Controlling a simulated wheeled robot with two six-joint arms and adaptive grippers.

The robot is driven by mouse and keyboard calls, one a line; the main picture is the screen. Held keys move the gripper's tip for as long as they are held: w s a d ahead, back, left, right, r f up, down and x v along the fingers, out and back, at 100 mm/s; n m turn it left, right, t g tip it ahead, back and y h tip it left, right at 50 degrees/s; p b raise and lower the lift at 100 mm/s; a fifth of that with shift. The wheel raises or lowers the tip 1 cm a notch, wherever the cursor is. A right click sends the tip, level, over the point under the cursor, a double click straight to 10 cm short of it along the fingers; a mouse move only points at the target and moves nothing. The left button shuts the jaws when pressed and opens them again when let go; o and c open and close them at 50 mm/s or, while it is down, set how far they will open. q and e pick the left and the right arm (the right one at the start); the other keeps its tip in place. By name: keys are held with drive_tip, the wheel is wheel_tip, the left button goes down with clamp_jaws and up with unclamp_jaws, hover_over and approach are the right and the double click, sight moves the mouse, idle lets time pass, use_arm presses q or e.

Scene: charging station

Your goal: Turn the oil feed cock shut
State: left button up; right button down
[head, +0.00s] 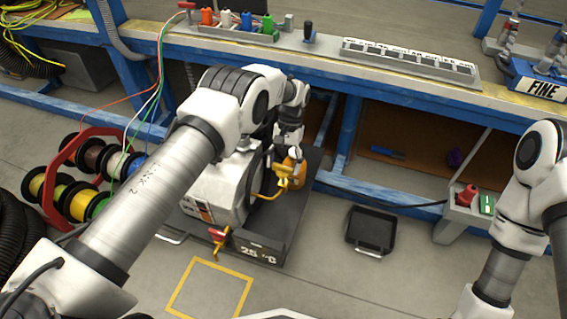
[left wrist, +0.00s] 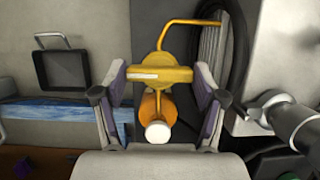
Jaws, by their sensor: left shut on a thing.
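The cock (head: 284,184) shows in the head view as a yellow fitting with a bent yellow rod, beside the white machine (head: 217,187). In the left wrist view, its flat yellow bar (left wrist: 160,75) lies crosswise, with an orange rounded part and a white round end below it. My left gripper (head: 289,153) reaches down over it. In the left wrist view, the left gripper (left wrist: 160,88) has one finger at each end of the bar and is shut on it. The inner contact faces are partly hidden. My right gripper is out of view; only its arm shows.
The blue-framed bench (head: 370,99) runs behind the machine. A dark tray (head: 371,231) lies on the floor to the right. A red-handled tap (head: 217,235) sticks out at the machine's front. Cable reels (head: 78,205) stand at left. Floor around the yellow square (head: 211,288) is clear.

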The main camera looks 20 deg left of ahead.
use_arm(q)
drive_tip(key=o, duration=1.1)
drive_tip(key=shift+o, duration=0.2)
drive_tip(key=v, duration=1.2)
